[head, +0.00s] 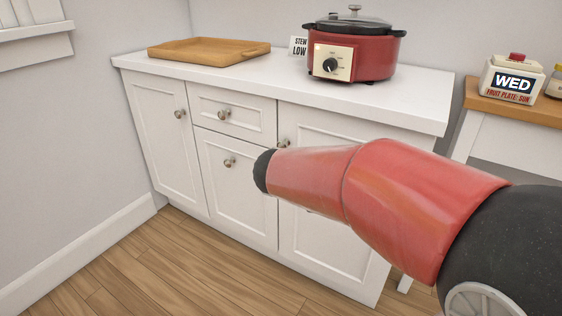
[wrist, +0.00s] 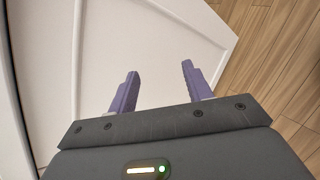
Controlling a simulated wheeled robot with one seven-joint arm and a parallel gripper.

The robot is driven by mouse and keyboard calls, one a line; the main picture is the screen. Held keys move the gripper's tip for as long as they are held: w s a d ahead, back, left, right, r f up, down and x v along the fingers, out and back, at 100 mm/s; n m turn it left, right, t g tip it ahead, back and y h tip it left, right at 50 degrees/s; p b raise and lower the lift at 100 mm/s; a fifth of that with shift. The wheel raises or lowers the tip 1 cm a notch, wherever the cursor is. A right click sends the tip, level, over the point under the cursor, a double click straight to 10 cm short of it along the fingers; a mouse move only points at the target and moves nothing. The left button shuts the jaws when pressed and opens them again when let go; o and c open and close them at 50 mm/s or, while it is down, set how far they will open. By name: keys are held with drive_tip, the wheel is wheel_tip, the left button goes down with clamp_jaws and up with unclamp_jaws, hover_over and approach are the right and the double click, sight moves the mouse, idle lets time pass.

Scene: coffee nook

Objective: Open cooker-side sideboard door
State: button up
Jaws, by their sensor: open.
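The white sideboard (head: 290,90) has its cooker-side door (head: 322,250) at the right, below the red cooker (head: 375,57). This door looks shut, but my red arm hides much of its middle. Its small round knob (head: 284,142) shows near its upper left corner, just above the dark end of my arm. In the wrist view, my gripper (wrist: 160,69) is open, with two purple fingers apart and nothing between them. The fingers lie over a white panelled surface (wrist: 155,35); I cannot tell which panel it is. No knob shows there. My fingers are hidden in the head view.
The left door (head: 165,150), the drawer (head: 233,112) and the lower middle front (head: 235,185) look shut. A wooden tray (head: 208,50) lies on top. A side table (head: 540,107) stands at the right. The wooden floor (head: 175,265) in front is clear.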

drive_tip(key=w+a+n+t+h+b, duration=0.2)
drive_tip(key=w+a+n+t, duration=0.2)
drive_tip(key=w+a+n, duration=0.3)
drive_tip(key=n+t, duration=0.3)
drive_tip(key=t, duration=0.1)
approach(281, 146)
drive_tip(key=x, duration=0.2)
drive_tip(key=b+x, duration=0.1)
drive_tip(key=x, duration=0.6)
clamp_jaws()
